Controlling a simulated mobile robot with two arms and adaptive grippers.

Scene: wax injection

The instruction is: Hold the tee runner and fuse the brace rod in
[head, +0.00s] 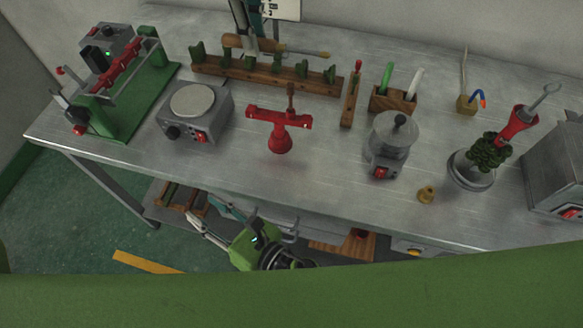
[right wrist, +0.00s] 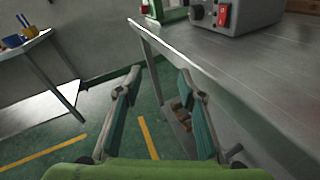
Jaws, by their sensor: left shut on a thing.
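The red tee runner (head: 281,137) stands upright on the bench, its crossbar on top and a thin brown rod rising from it. I cannot tell whether this rod is the brace rod.
A green fixture (head: 150,85) holding a red piece, a hot plate (head: 193,101) and a wooden rack (head: 270,76) stand left and back. A lidded pot (head: 390,140) and a green wax tree (head: 488,153) stand right.

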